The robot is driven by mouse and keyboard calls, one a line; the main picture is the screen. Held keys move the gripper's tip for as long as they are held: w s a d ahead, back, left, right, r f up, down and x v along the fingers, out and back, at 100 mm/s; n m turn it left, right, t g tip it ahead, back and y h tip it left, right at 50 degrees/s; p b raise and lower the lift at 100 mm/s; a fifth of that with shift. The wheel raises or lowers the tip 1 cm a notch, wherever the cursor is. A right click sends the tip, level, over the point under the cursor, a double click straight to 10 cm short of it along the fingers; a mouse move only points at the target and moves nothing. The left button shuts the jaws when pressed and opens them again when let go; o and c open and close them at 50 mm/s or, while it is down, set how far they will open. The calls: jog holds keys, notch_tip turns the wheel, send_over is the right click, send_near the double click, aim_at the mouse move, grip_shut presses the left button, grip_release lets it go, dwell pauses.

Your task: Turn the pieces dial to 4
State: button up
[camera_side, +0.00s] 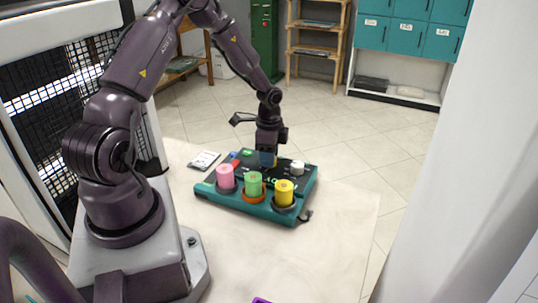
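A teal control box (230,196) with a dark top sits on the pale table. Three upright knobs line its front side: pink (226,177), green (254,184) and yellow (284,192). A small white knob (297,167) stands at its right rear. My gripper (268,160) points down over the back middle of the box, behind the green and yellow knobs. The fingertips are small and partly hidden there, so I cannot tell whether they touch or hold anything. Dial markings are too small to read, and I cannot tell which knob is the pieces dial.
A dark clip-like part (305,215) sticks out at the box's right front corner. A purple object (261,300) shows at the bottom edge. A pale column stands at right.

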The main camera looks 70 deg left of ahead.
jog(key=shift+n, duration=0.4)
jog(key=n, duration=0.3)
jog(key=shift+d+n, duration=0.1)
jog(key=shift+n, duration=0.3)
jog(key=n, duration=0.4)
dwell(0.3)
jog(key=o, duration=0.9)
jog(key=shift+r, duration=0.1)
jog(key=r, duration=1.3)
jog(key=shift+s+a, duration=0.1)
jog(key=shift+a, duration=0.1)
jog(key=shift+f+n, duration=0.1)
jog(key=shift+n, duration=0.3)
